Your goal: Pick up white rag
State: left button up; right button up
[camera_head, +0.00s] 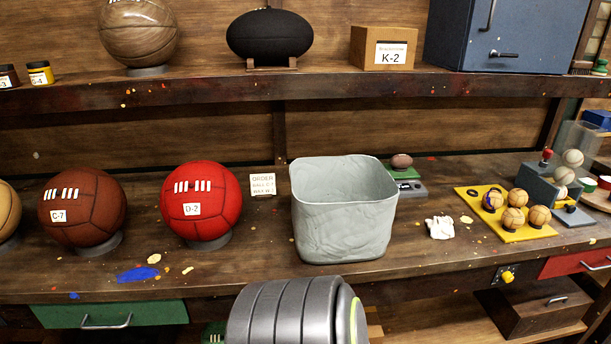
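The white rag (440,228) is a small crumpled piece lying on the wooden workbench (260,262), right of centre. It lies between the grey bin (342,225) and the yellow board (480,208) with leather balls, apart from both. Nothing covers it. Neither of my grippers shows in the head view. A grey ribbed rounded part at the bottom centre looks like a link of my own arm; it is well to the left of the rag and nearer to me.
The red ball (215,216) and brown ball (98,226) stand on the left of the bench. A ball device (548,186) stands at the right. An upper shelf (220,88) runs above. The bench around the rag's front is clear.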

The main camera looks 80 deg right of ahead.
aim_at(439, 228)
jog(key=z, duration=0.45)
jog(key=l+z, duration=0.1)
jog(key=z, duration=0.8)
jog(key=l+z, duration=0.1)
jog(key=z, duration=1.25)
jog(key=l+z, duration=0.1)
jog(key=z, duration=0.8)
jog(key=u, duration=1.7)
jog(key=z, duration=1.7)
jog(key=i+u, duration=0.1)
jog(key=u, duration=0.25)
